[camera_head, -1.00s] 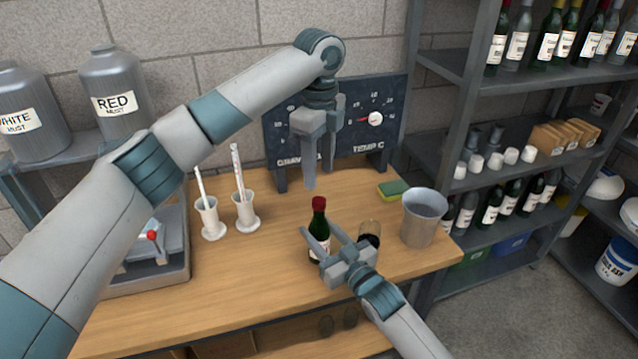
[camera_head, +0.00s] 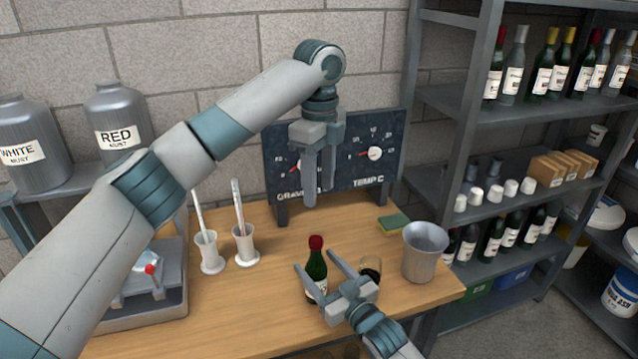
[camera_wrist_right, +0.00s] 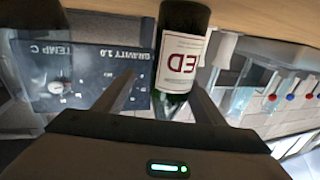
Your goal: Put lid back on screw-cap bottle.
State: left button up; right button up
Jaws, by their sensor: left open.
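A dark green bottle (camera_head: 317,267) with a red top and a pale label stands upright near the front of the wooden bench. The red top sits on its neck; no separate lid shows. My right gripper (camera_head: 315,260) has its fingers spread on either side of the bottle. In the right wrist view the bottle (camera_wrist_right: 182,50) appears upside down between the fingers, with a gap to the left finger; its neck is hidden. My left gripper (camera_head: 319,202) hangs fingers down, open and empty, above and behind the bottle in front of the gauge board.
A grey bucket (camera_head: 424,252) and a sponge (camera_head: 394,223) are at the right. Two white cylinders (camera_head: 210,253) stand left. The gauge board (camera_head: 352,150) is behind.

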jog(key=b+v, duration=0.3)
jog(key=v, duration=1.4)
jog(key=shift+s, duration=0.2)
jog(key=shift+d+f, duration=0.1)
